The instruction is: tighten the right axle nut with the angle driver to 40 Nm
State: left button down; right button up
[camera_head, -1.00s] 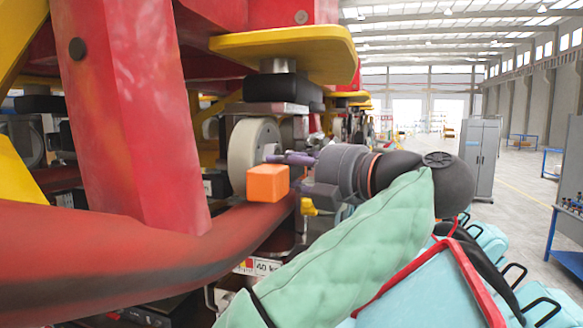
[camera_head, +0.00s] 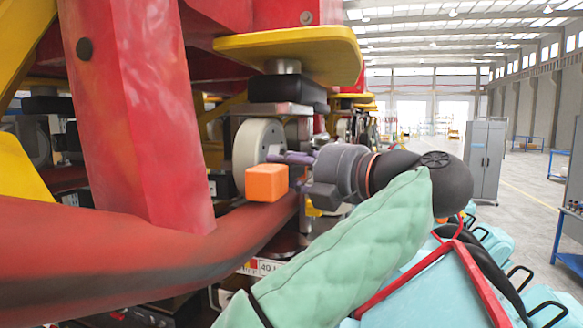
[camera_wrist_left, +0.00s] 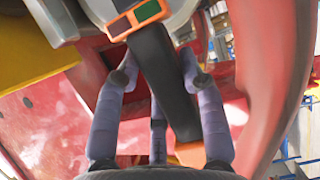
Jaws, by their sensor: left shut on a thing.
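The angle driver has a dark body (camera_wrist_left: 165,85) and an orange end (camera_head: 266,183). In the left wrist view its other orange end carries a green and a red panel (camera_wrist_left: 148,11). My left gripper (camera_head: 292,157) is shut on the dark body, with its purple fingers (camera_wrist_left: 158,80) on both sides of it. The driver is held in front of a pale wheel (camera_head: 257,138) under the train. In the wrist view the panel end lies against a grey round part. The right axle nut cannot be made out. My right gripper is not in view.
A red post (camera_head: 135,110) and a thick red tube (camera_head: 110,255) stand close left of the driver. A yellow plate (camera_head: 290,48) overhangs the wheel. A grey cabinet (camera_head: 485,160) and blue-framed benches stand back right, with open floor between.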

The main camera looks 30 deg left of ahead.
pick_arm(q)
jog(key=shift+s+a+r, duration=0.1)
jog(key=shift+s+a, duration=0.1)
jog(key=shift+a, duration=0.2)
dwell(1.5)
jog(key=shift+w+d, duration=0.15)
jog(key=shift+d, duration=0.15)
jog(key=shift+w+d+p, duration=0.25)
jog(key=shift+d, duration=0.7)
jog(key=shift+w+d+p, duration=0.2)
jog(key=shift+d+p, duration=0.05)
jog(key=shift+d, duration=0.65)
